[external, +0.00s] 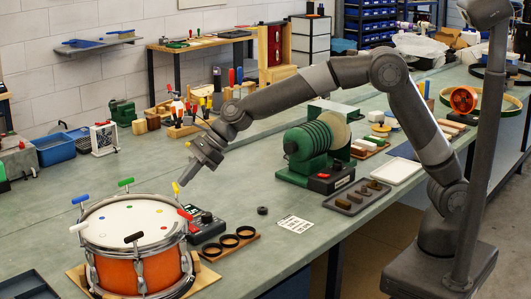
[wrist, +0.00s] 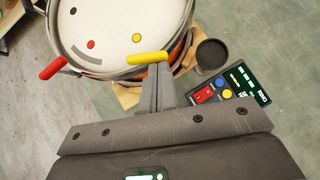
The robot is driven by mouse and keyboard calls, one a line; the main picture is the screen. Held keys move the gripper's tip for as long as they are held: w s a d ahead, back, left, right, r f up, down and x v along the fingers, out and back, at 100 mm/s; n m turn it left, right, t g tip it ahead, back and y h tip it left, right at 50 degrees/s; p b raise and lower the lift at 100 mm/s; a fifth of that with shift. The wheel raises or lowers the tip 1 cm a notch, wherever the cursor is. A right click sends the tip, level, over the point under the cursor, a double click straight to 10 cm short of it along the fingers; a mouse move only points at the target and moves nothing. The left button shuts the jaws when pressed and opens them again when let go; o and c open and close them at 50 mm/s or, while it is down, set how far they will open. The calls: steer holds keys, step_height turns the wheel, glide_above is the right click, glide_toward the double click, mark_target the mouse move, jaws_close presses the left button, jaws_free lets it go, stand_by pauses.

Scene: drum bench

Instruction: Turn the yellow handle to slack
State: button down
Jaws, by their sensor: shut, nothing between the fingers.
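The orange drum (external: 125,268) with a white head stands on a wooden base at the front left of the bench. Coloured handles stand around its rim. The yellow handle (external: 176,187) is at the right rear of the rim in the external view. In the wrist view the yellow handle (wrist: 148,57) lies roughly crosswise, just beyond my fingertips. My gripper (external: 188,180) is shut and empty, pointing down close to the yellow handle. Its fingers (wrist: 158,72) partly overlap the handle's near edge in the wrist view; I cannot tell whether they touch it.
A red handle (wrist: 52,68) is left of the yellow one in the wrist view. A green handle (external: 125,182) and a blue handle (external: 81,199) stand on the far rim. A device with coloured buttons (wrist: 232,104) and a dark round cup (wrist: 211,55) sit beside the drum.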

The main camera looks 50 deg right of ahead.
steer(key=shift+w+a+n+g+h, duration=0.15)
steer(key=shift+w+a+n+g, duration=0.6)
steer(key=shift+n+g, duration=0.9)
steer(key=shift+w+a+n+g+h, duration=0.2)
steer(key=shift+w+a+n+g, duration=0.2)
steer(key=shift+a+n+g, duration=1.25)
steer(key=shift+w+a+n+g+h, duration=0.15)
steer(key=shift+w+a+n+g, duration=0.4)
steer(key=shift+n, duration=1.75)
steer(key=shift+w+d+g, duration=0.1)
steer(key=shift+d+g, duration=0.15)
steer(key=shift+g, duration=0.1)
